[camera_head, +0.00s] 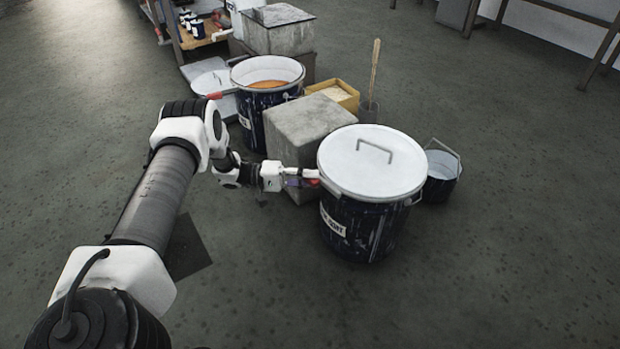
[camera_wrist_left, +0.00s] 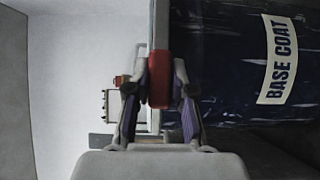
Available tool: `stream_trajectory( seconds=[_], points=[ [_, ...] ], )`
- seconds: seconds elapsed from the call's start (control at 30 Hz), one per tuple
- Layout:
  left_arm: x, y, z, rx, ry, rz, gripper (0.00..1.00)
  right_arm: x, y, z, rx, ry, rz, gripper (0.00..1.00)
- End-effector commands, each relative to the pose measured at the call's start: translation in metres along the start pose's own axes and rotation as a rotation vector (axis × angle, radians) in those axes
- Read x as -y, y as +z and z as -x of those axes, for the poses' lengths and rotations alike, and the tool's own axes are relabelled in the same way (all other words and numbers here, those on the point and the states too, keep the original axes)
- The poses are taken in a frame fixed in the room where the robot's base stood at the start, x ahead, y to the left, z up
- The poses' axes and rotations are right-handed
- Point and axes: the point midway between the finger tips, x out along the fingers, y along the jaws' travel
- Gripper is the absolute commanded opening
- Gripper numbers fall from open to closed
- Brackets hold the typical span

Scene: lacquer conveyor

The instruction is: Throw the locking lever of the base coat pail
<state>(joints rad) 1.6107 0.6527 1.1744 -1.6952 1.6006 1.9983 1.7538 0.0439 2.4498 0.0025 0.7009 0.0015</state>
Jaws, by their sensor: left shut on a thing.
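The base coat pail (camera_head: 358,228) is a dark navy bucket with a white label and a pale lid (camera_head: 375,162) with a grey handle on top. Its dark side and "BASE COAT" label also show in the left wrist view (camera_wrist_left: 230,70). My left gripper (camera_head: 305,178) is at the left side of the pail, just below the lid's rim. In the left wrist view its two fingers (camera_wrist_left: 160,95) are closed on the red locking lever (camera_wrist_left: 159,72), one finger on each side. My right gripper is not in view.
A grey block (camera_head: 310,122) stands close behind the gripper. An open pail with orange contents (camera_head: 267,85) is behind it. A small bucket (camera_head: 441,168) stands right of the base coat pail. The floor in front and to the right is clear.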

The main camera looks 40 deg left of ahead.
Motion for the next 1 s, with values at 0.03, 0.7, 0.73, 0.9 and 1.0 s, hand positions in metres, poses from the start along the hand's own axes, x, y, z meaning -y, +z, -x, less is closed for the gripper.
stream_trajectory(
  seconds=[0.03, 0.7, 0.73, 0.9, 1.0],
  points=[
    [0.000, 0.000, -0.001, 0.000, -0.001, 0.000, 0.33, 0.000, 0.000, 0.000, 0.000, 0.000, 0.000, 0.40],
    [0.001, -0.001, 0.059, -0.004, 0.000, 0.000, 0.48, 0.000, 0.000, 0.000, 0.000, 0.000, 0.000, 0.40],
    [0.001, 0.000, 0.067, -0.004, -0.002, 0.000, 0.48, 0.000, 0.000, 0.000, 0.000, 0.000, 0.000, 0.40],
    [0.001, 0.000, 0.104, -0.001, -0.001, 0.000, 0.48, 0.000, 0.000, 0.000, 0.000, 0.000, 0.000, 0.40],
    [0.001, 0.000, 0.115, 0.000, 0.000, 0.000, 0.48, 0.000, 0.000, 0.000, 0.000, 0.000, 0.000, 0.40]
  ],
)
